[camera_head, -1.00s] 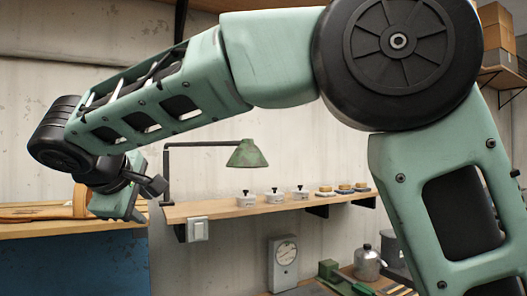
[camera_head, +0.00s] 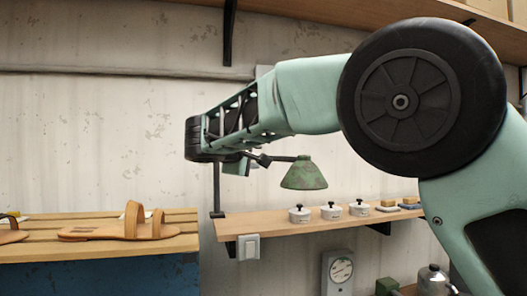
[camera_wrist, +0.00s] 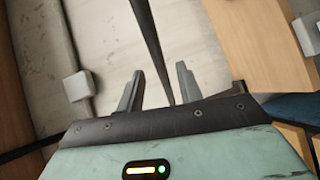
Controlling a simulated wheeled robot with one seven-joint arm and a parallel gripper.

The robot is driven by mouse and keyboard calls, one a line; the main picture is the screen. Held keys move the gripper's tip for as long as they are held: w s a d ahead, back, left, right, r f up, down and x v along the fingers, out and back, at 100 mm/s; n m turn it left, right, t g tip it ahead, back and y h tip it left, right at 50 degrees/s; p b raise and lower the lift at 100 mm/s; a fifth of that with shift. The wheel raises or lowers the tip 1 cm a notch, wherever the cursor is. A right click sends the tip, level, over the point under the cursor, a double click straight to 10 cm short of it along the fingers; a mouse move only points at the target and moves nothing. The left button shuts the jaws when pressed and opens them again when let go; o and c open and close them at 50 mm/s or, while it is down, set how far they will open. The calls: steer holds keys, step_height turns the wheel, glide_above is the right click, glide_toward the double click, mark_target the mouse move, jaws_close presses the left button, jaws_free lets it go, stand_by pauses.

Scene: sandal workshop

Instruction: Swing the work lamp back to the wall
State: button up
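The work lamp has a green shade (camera_head: 304,175) that hangs over the wall shelf in the head view. Its dark post (camera_head: 216,190) rises at the shelf's left end, and its arm is partly hidden by my arm. My gripper (camera_head: 240,166) is near the top of the post, its fingers hard to make out there. In the wrist view my gripper (camera_wrist: 160,75) is open, its two fingers apart. A dark lamp rod (camera_wrist: 148,35) runs between them in the picture, with gaps on both sides. I cannot tell how deep it sits between the fingers.
The wooden shelf (camera_head: 300,222) holds several white lidded pots and brushes. A bench (camera_head: 100,250) with sandals (camera_head: 120,230) stands at left. Another shelf (camera_head: 400,12) is overhead.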

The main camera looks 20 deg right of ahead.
steer(key=p+x, duration=0.2)
steer(key=x, duration=0.4)
steer(key=shift+w, duration=0.15)
steer(key=shift+d, duration=0.1)
jaws_close()
